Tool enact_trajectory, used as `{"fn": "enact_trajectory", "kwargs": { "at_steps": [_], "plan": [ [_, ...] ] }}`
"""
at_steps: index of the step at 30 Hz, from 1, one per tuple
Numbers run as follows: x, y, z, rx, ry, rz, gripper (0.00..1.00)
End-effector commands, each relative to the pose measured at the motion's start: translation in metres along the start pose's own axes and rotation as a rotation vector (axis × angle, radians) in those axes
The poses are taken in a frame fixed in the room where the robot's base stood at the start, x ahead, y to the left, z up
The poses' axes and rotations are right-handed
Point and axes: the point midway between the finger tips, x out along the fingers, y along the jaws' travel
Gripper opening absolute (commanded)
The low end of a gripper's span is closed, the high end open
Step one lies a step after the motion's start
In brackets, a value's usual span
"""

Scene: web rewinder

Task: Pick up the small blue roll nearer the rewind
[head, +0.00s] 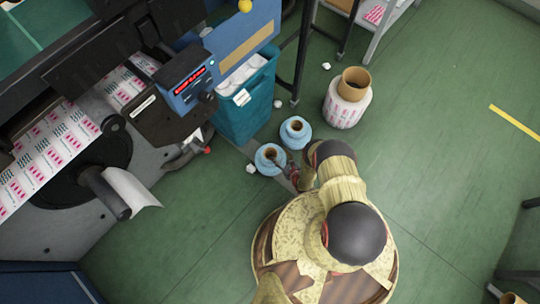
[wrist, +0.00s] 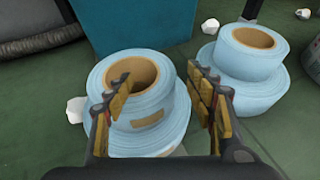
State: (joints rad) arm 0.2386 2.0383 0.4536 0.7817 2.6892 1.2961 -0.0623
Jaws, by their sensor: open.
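Two small blue rolls with brown cores stand on the green floor. The one nearer the rewind (head: 268,167) is on the left in both views, and in the wrist view this left roll (wrist: 152,112) has a narrower top above a wider base. The other blue roll (head: 296,140) stands behind it to the right, and it also shows in the wrist view (wrist: 240,65). My gripper (wrist: 160,98) is open, its fingers on either side of the left roll in the picture. The left finger covers part of the core's rim. I cannot tell whether either finger touches the roll.
A teal bin (head: 254,101) of white waste stands close behind the rolls. The rewinder's black shaft (head: 104,193) is at the left. A larger printed roll (head: 346,106) stands at the back right. White crumpled scraps (head: 250,168) lie on the floor. Open floor lies to the right.

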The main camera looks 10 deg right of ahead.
Motion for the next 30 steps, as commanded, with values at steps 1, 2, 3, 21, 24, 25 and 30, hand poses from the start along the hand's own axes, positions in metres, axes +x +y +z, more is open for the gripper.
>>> {"fn": "enact_trajectory", "kwargs": {
  "at_steps": [1,2,3,21,24,25,30],
  "plan": [
    [0.004,0.000,-0.001,-0.001,-0.001,0.001,0.56],
    [0.007,0.000,-0.001,-0.001,-0.001,0.001,0.56],
    [0.011,0.000,-0.001,-0.001,-0.001,0.002,0.56],
    [0.050,0.000,0.001,0.000,0.000,0.001,0.51],
    [0.050,0.000,0.001,-0.001,0.000,0.001,0.45],
    [0.050,0.000,0.001,-0.001,0.000,0.001,0.44],
    [0.050,0.000,0.001,-0.001,-0.001,0.001,0.34]
  ]
}}
